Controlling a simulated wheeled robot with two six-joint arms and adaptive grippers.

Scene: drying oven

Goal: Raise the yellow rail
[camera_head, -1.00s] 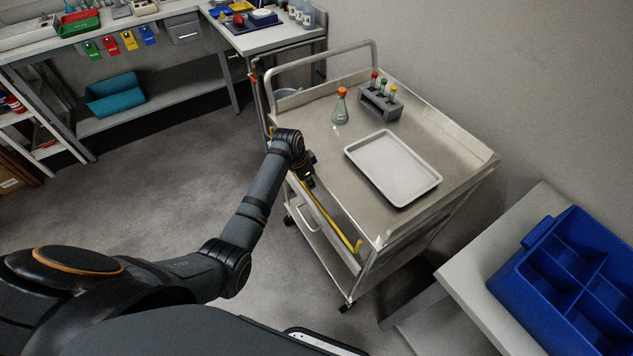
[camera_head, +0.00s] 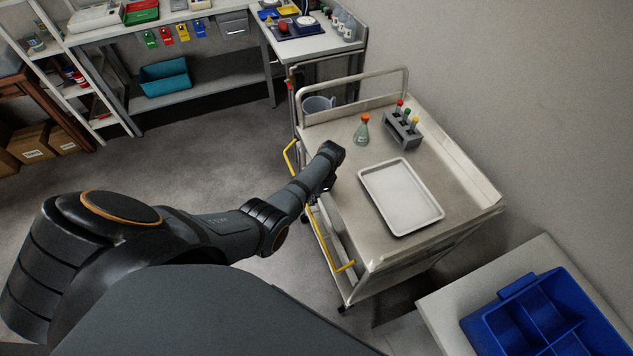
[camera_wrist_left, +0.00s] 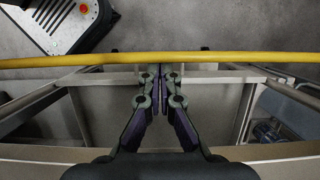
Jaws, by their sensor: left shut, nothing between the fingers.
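The yellow rail (camera_head: 321,241) is on the left side of the metal cart (camera_head: 345,185). It stands out from the cart's side, with bent ends near the far and near corners. My left arm crosses in front of its middle. My left gripper (camera_head: 327,186) is at the cart's left edge, its fingertips mostly hidden in the head view. In the left wrist view the gripper (camera_wrist_left: 160,72) is shut and empty, and the rail (camera_wrist_left: 225,57) runs straight across the picture just past the fingertips. I cannot tell whether they touch it. My right gripper is not in view.
On the cart stand a white tray (camera_head: 400,197), an orange-capped flask (camera_head: 362,131) and a tube rack (camera_head: 402,130). A blue divided bin (camera_head: 530,315) is on a table at the lower right. Open floor (camera_head: 210,150) lies left of the cart.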

